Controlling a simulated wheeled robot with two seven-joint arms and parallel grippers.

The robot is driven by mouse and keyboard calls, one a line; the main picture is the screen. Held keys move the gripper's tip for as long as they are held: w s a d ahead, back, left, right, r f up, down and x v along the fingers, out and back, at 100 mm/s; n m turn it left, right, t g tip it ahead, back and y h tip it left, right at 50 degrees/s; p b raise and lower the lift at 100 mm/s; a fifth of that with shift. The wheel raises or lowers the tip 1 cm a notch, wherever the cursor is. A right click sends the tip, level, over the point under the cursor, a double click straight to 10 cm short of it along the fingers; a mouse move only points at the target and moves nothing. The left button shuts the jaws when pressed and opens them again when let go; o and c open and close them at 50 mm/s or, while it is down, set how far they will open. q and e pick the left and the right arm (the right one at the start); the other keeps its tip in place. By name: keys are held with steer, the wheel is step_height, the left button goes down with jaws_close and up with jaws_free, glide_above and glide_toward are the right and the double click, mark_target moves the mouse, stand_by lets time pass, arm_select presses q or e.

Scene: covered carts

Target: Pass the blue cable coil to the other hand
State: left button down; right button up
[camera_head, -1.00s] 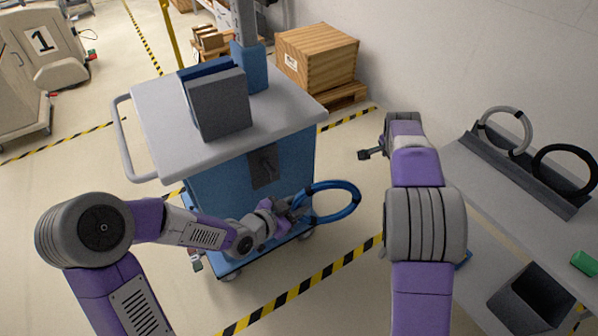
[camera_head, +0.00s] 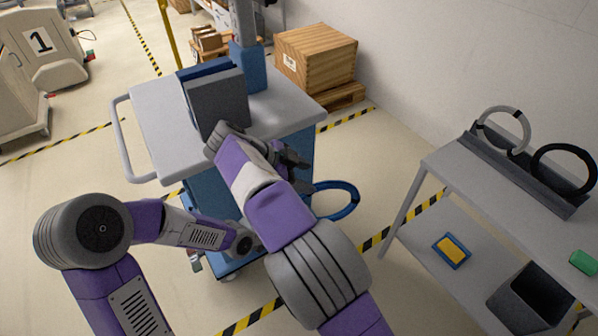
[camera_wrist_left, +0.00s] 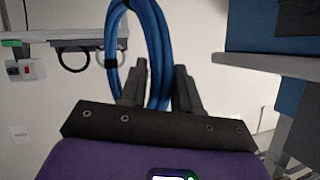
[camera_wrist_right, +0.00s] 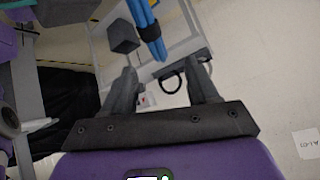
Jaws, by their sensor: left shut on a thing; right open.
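The blue cable coil (camera_head: 355,194) hangs beside the blue cart in the head view, its left part hidden behind my right arm. In the left wrist view the coil (camera_wrist_left: 157,40) stands upright between the fingers of my left gripper (camera_wrist_left: 160,80), which is shut on it. In the head view that gripper is hidden by my right arm. My right gripper (camera_head: 293,160) is open and empty, above and left of the coil's visible part. In the right wrist view the coil (camera_wrist_right: 148,30), with a black band, lies ahead of the open fingers (camera_wrist_right: 162,85), not between them.
The cart's grey top (camera_head: 165,130) carries a dark grey box (camera_head: 219,102) close to my right arm. At right, a grey table (camera_head: 470,180) bears a rack with a grey coil (camera_head: 504,130) and a black coil (camera_head: 565,168). A dark bin (camera_head: 530,298) stands below. Floor between cart and table is clear.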

mark_target(330, 187)
arm_select(q)
steer(key=shift+r, duration=0.1)
arm_select(e)
steer(key=x, duration=1)
steer(key=shift+d+f, duration=0.15)
steer(key=shift+d, duration=0.1)
steer(key=shift+c, duration=0.2)
jaws_close()
arm_select(q)
steer(key=c, duration=0.7)
jaws_free()
